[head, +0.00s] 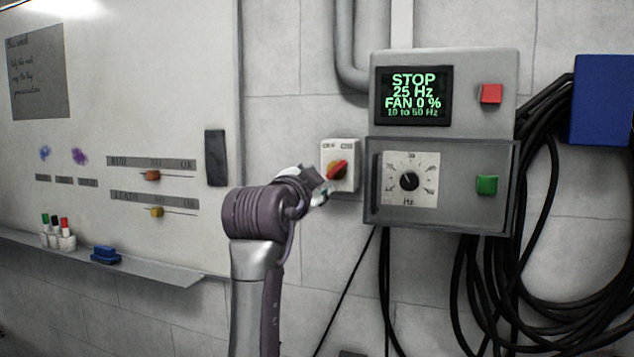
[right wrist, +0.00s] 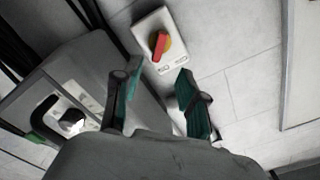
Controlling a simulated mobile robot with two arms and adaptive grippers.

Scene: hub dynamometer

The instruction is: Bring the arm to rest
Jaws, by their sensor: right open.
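My right arm rises from the bottom centre of the head view, and its gripper (head: 320,188) is in front of the wall, just left of and below a small white switch box (head: 349,150). The box has a red and yellow rotary knob (head: 337,170), with its red handle slanted. In the right wrist view my gripper (right wrist: 156,84) is open with nothing between its green-padded fingers. The red knob (right wrist: 158,45) is beyond the fingertips and apart from them. My left gripper is not in view.
A grey control cabinet (head: 440,215) has a display (head: 413,95) reading STOP, 25 Hz, FAN 0 %, a red button (head: 490,94), a green button (head: 487,185) and a dial (head: 409,181). Black cables (head: 530,200) hang right. A whiteboard (head: 150,90) with a tray ledge (head: 150,268) is left.

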